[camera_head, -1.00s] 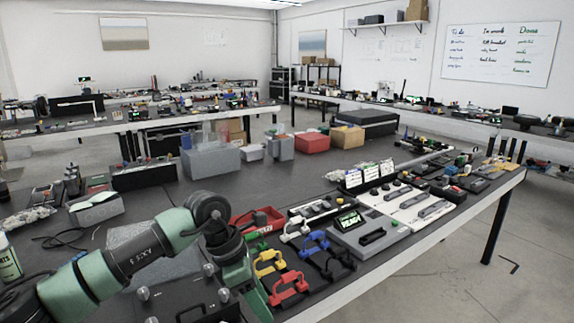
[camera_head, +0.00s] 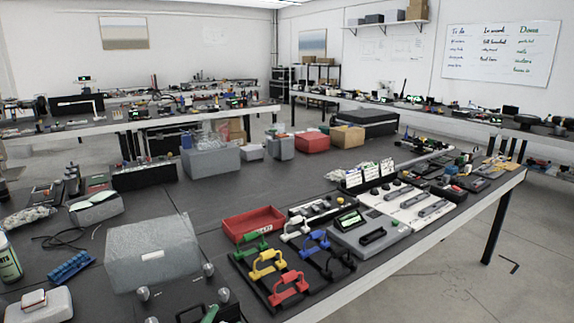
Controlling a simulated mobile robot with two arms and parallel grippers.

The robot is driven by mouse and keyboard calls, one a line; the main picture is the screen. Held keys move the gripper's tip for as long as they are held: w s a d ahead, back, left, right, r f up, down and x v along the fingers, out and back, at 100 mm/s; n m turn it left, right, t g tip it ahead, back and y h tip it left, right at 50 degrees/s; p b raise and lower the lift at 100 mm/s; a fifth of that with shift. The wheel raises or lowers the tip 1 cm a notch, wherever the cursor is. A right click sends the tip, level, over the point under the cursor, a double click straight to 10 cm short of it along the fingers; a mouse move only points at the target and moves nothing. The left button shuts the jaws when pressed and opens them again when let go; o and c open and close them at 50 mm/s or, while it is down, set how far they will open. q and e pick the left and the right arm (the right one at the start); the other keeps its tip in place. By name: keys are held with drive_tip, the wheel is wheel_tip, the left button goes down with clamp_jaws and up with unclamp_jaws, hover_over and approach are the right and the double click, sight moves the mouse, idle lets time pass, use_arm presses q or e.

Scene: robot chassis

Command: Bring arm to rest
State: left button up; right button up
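Neither of my grippers shows in the head view. No arm lies across the workbench (camera_head: 300,180). A small green piece (camera_head: 210,314) shows at the bottom edge, cut off by the frame; I cannot tell whether it is part of my arm.
A red tray (camera_head: 238,226) sits behind green (camera_head: 250,246), yellow (camera_head: 268,263) and red (camera_head: 290,289) handles. A grey device (camera_head: 370,240) stands to their right. A blue rack (camera_head: 70,268), a white box (camera_head: 42,306) and a bottle (camera_head: 8,261) are at the left.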

use_arm(q)
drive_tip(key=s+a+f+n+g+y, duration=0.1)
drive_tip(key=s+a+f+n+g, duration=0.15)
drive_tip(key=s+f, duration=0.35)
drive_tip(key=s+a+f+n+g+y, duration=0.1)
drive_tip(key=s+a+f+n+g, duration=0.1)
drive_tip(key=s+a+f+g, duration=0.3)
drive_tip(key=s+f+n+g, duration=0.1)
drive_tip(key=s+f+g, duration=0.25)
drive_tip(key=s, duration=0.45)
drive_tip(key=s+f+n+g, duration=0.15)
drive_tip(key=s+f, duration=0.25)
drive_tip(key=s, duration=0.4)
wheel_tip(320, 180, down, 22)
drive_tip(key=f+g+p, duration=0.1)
drive_tip(key=p, duration=0.1)
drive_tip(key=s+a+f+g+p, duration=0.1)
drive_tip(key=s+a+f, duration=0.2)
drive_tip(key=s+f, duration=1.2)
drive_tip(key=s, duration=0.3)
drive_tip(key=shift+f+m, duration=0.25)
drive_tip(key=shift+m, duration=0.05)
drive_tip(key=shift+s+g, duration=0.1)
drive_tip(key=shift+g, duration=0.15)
